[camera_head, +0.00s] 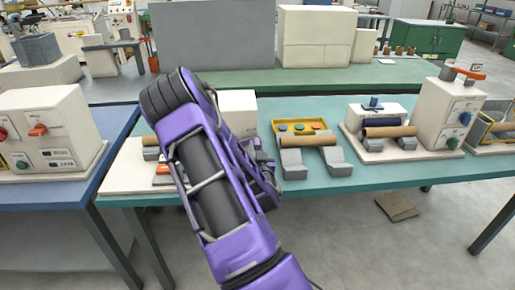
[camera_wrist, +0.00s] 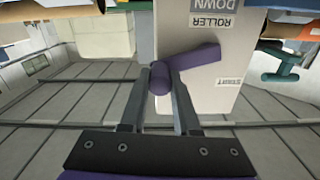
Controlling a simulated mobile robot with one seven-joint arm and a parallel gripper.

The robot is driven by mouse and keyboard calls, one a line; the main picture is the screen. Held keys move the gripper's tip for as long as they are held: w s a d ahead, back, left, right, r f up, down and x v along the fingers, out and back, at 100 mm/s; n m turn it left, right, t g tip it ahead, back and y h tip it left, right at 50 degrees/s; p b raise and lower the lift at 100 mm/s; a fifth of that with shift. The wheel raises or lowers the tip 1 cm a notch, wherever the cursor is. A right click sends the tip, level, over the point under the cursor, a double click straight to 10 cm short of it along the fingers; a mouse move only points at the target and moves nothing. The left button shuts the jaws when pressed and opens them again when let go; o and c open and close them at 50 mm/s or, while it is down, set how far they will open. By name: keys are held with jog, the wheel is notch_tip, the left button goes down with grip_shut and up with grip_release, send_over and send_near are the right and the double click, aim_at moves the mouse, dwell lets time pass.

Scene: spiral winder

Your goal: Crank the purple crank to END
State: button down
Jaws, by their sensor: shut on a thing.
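The purple crank (camera_wrist: 196,58) shows in the wrist view, mounted on the side of a pale machine box (camera_wrist: 207,85). Its knob hangs between the two fingers of my gripper (camera_wrist: 159,82), which is shut on it. The box carries a "ROLLER DOWN" label (camera_wrist: 212,12), upside down in this view, and a smaller label (camera_wrist: 230,82) lower down. I cannot see an END mark. In the head view my purple arm hides the crank and my gripper; part of a pale box (camera_head: 238,100) shows behind the arm.
A dark green handle (camera_wrist: 281,66) is right of the box in the wrist view. In the head view, the teal table (camera_head: 300,186) also holds a yellow button tray (camera_head: 303,128), grey blocks with a brown roll, and another white machine (camera_head: 447,115). A blue table stands left.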

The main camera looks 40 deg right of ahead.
jog(key=shift+a+r+n, duration=0.1)
jog(key=shift+r+n, duration=0.15)
jog(key=shift+n, duration=0.15)
jog(key=c, duration=0.6)
grip_release()
jog(key=shift+c, duration=0.2)
jog(key=shift+f, duration=0.1)
